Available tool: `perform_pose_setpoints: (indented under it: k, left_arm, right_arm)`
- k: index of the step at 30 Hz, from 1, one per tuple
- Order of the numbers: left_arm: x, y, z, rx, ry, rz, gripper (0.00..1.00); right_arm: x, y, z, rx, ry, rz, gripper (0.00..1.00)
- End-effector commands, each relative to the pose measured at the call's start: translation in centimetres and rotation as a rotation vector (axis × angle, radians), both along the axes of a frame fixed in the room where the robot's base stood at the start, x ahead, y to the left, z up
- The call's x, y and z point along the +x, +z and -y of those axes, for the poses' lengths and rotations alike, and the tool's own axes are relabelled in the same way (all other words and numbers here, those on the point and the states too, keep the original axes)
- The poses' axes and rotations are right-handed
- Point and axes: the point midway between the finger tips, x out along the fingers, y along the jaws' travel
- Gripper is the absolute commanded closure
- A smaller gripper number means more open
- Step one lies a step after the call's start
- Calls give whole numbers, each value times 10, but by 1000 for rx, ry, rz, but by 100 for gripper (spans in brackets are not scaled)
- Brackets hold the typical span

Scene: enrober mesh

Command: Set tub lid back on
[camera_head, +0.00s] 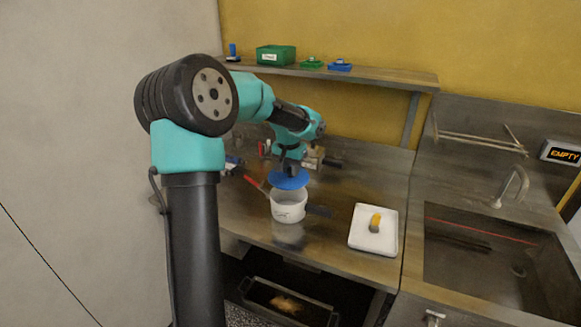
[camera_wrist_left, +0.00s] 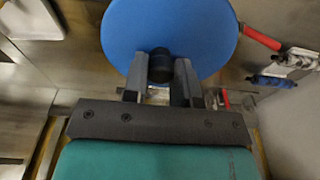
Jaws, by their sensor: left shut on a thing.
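The white tub (camera_head: 289,207) stands upright on the steel counter, its top open at least at the front. The round blue lid (camera_head: 287,180) is held just above the tub, over its back part. My left gripper (camera_head: 291,165) is shut on the lid's dark knob. In the left wrist view the blue lid (camera_wrist_left: 165,28) fills the top middle, and the gripper fingers (camera_wrist_left: 161,82) close around its black knob (camera_wrist_left: 161,65). The lid hides what lies beneath it in that view. My right gripper is not in view.
A white tray (camera_head: 360,238) with a yellow-handled thing (camera_head: 375,222) lies to the tub's right. A red-handled tool (camera_head: 254,184) lies to its left. A sink (camera_head: 480,262) is at the right. A shelf (camera_head: 360,76) with boxes runs above the counter.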

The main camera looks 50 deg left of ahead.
Motion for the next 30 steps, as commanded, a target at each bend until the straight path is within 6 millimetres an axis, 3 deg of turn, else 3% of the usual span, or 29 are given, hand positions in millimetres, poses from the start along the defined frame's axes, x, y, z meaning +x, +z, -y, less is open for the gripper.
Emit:
perform_pose_setpoints:
  k: [30]
  left_arm:
    - [0, -55, 0, 0, 0, 0, 98]
  right_arm:
    - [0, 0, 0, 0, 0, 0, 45]
